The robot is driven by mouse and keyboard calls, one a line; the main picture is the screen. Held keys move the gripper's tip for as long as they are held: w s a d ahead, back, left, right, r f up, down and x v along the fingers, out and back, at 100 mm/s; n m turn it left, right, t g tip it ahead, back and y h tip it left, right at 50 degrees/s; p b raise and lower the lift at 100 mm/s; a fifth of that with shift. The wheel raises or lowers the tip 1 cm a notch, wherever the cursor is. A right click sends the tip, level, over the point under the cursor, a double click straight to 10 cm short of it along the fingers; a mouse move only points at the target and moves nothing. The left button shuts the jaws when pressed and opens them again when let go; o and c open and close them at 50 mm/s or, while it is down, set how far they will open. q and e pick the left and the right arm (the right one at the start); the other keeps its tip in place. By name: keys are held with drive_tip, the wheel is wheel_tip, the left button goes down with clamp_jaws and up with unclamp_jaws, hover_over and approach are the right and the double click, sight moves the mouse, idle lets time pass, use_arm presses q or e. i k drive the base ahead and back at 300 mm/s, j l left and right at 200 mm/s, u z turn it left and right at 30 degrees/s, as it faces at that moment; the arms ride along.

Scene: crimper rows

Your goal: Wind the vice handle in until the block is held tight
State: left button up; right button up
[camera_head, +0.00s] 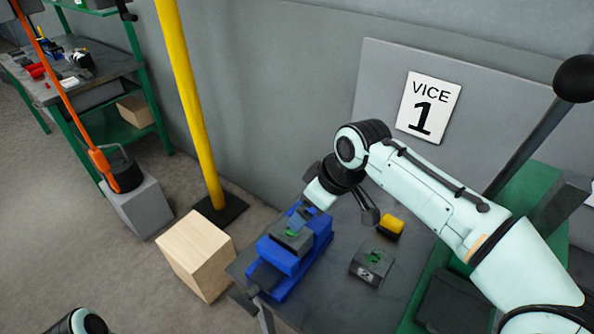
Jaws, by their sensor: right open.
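The blue vice (277,285) stands on the grey bench. A dark grey block with a green mark (292,241) sits at the top of the vice, between its blue parts; I cannot tell how tightly. My right gripper (304,213) is open and reaches down over the far end of the vice, close to the block. Whether it touches anything is unclear. The vice handle cannot be made out clearly. Part of my left arm shows at the bottom left edge, but its gripper is not seen.
A second dark block with a green mark (371,265) and a yellow piece (391,228) lie right of the vice. A "VICE 1" sign (429,106) is on the panel behind. A wooden box (196,255) and yellow post (190,100) stand left of the bench.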

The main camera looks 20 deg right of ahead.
sight(244, 301)
drive_tip(key=k+j, duration=0.25)
drive_tip(key=k, duration=0.2)
drive_tip(key=k+j, duration=0.3)
drive_tip(key=k, duration=0.2)
